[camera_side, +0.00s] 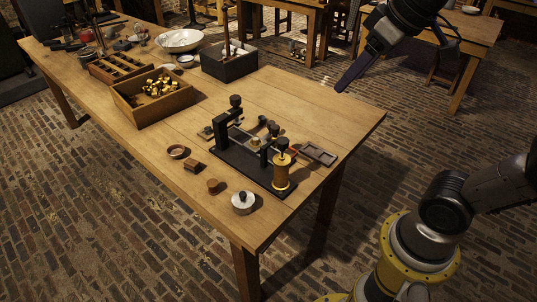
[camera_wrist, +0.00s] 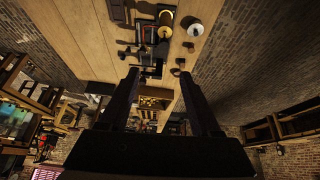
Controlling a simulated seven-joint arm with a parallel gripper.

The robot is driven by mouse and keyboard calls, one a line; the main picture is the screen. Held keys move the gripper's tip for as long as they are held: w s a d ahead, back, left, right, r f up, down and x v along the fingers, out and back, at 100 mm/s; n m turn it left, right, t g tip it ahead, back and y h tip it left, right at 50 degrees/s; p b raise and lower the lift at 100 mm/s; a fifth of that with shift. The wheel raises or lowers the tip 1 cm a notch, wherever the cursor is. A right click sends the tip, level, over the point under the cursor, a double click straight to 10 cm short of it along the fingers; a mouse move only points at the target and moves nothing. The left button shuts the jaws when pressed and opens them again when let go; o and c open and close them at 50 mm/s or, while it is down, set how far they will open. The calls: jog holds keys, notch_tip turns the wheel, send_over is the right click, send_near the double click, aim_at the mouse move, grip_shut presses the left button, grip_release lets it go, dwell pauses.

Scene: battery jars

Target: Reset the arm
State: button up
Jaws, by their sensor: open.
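My gripper (camera_side: 343,86) hangs in the air at the upper right of the side view, above and beyond the table's right end. It is seen edge-on there, with its dark fingers slanting down to the left. In the wrist view my gripper (camera_wrist: 160,76) shows two dark fingers well apart, with nothing held between them. It is clear of the table (camera_side: 290,95) and touches nothing that I can see.
A black fixture (camera_side: 228,160) with a brass cylinder (camera_side: 281,173) stands near the table's right end. A white-topped jar (camera_side: 242,202) and small brown pieces lie in front. A wooden box of brass pieces (camera_side: 140,118) and a dark box (camera_side: 215,66) stand farther left. The far right tabletop is bare.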

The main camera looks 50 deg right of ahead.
jog(key=s+f, duration=0.7)
jog(key=f, duration=0.2)
jog(key=shift+a+f, duration=0.2)
jog(key=shift+a, duration=0.1)
